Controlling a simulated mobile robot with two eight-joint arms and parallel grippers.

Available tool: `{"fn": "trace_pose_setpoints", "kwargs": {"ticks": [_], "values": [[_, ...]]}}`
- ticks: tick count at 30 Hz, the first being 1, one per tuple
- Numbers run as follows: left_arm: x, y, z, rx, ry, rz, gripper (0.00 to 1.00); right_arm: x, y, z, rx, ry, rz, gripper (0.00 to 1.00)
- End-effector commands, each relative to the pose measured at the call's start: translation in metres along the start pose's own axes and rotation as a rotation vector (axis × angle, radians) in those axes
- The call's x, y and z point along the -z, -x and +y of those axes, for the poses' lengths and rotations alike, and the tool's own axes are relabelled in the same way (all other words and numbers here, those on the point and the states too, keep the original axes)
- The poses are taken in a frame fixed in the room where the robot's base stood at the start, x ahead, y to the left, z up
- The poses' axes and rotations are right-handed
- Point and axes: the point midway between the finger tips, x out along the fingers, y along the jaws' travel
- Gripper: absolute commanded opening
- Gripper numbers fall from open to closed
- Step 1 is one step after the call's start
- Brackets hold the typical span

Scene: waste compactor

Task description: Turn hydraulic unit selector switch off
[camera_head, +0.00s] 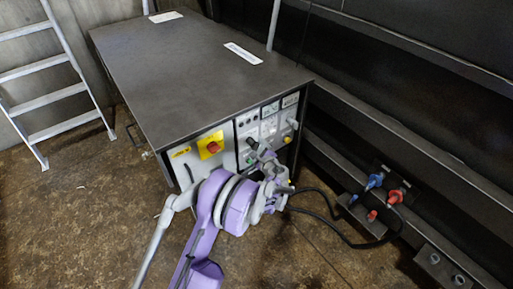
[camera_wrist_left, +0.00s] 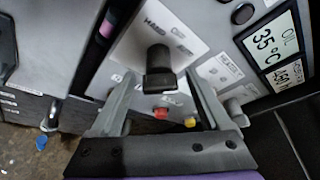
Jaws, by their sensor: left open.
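The hydraulic unit (camera_head: 190,70) is a large dark-topped cabinet with a grey control panel on its front. My left gripper (camera_head: 262,152) is at the right part of the panel. In the left wrist view, its open fingers (camera_wrist_left: 160,78) point at the panel, one on each side of the knob; contact cannot be told. In the head view, my gripper and wrist hide this part of the panel. My right gripper is not in view.
A red rotary switch (camera_head: 213,147) on a yellow plate is left on the panel. Red (camera_wrist_left: 161,113) and yellow (camera_wrist_left: 190,122) buttons lie near the knob, with a display (camera_wrist_left: 272,45) to the right. A ladder (camera_head: 50,98) stands left; cables and connectors (camera_head: 375,181) lie right.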

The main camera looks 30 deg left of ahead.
Motion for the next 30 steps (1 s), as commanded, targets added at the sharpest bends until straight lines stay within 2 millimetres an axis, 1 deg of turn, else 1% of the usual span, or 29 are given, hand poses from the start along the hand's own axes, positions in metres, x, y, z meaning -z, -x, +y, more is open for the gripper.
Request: {"fn": "trace_pose_setpoints", "kwargs": {"ticks": [2, 5, 6, 11, 15, 16, 23, 30], "values": [[-0.0001, 0.0001, 0.0001, 0.0, 0.0, 0.0, 0.8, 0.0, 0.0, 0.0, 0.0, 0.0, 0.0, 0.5], [-0.0001, 0.0002, 0.0001, 0.0, 0.0, 0.0, 0.64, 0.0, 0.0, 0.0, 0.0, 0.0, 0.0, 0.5], [-0.0001, 0.0002, 0.0001, 0.0, 0.0, 0.0, 0.57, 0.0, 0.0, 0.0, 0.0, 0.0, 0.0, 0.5], [-0.0001, 0.0003, 0.0001, 0.0, 0.0, 0.0, 0.28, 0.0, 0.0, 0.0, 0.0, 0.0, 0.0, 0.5], [-0.0001, 0.0004, 0.0001, -0.001, 0.0, 0.0, 0.03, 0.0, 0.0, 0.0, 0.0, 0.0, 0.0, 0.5], [-0.0001, 0.0004, 0.0001, -0.001, 0.0, 0.0, 0.0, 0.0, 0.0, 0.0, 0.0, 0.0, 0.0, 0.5], [0.0, 0.0003, 0.0005, 0.006, 0.014, -0.001, 0.0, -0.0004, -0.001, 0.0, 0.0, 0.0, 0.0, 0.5], [0.0006, 0.0, 0.0014, 0.045, 0.11, 0.0, 0.0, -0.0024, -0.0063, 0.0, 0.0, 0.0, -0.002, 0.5]]}}
